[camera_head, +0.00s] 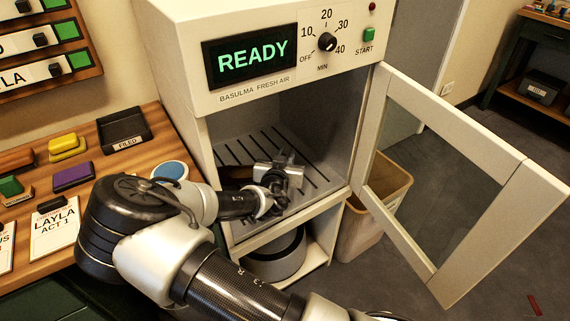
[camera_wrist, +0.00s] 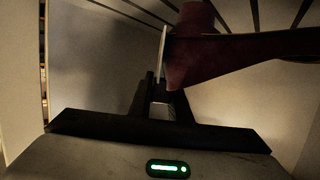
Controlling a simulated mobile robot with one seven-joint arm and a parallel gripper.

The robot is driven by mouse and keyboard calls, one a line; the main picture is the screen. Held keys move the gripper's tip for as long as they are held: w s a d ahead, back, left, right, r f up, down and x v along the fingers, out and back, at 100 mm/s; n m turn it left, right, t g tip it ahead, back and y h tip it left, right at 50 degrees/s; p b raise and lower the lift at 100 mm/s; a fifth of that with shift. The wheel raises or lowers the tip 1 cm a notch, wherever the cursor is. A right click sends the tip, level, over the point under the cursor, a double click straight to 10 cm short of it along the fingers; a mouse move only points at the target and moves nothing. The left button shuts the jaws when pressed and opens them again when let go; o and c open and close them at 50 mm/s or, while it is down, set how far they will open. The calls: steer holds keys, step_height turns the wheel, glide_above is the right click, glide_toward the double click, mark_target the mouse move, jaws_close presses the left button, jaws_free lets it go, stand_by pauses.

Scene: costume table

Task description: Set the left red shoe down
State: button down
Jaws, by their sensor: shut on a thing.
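My gripper (camera_head: 280,172) is inside the open white cabinet (camera_head: 192,100), low over its slatted floor (camera_head: 232,152). In the wrist view, the dark red shoe (camera_wrist: 205,58) is at my fingertips (camera_wrist: 163,92), and the jaws are shut on part of it. The shoe reaches up and to the right past the fingers, with slats behind it. I cannot tell whether it touches the slatted floor. In the head view my gripper and wrist hide the shoe.
The glazed cabinet door (camera_head: 455,150) stands wide open on the right. The display (camera_head: 250,57) reads READY. A round grey container (camera_head: 277,262) sits in the lower bay, and a tan bin (camera_head: 372,222) stands beside the cabinet. A wooden table (camera_head: 100,168) with several items is on the left.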

steer(key=shift+f+b, duration=0.3)
steer(key=shift+f, duration=1.1)
steer(key=shift+f, duration=0.15)
steer(key=c, duration=1.6)
jaws_free()
steer(key=shift+c, duration=0.2)
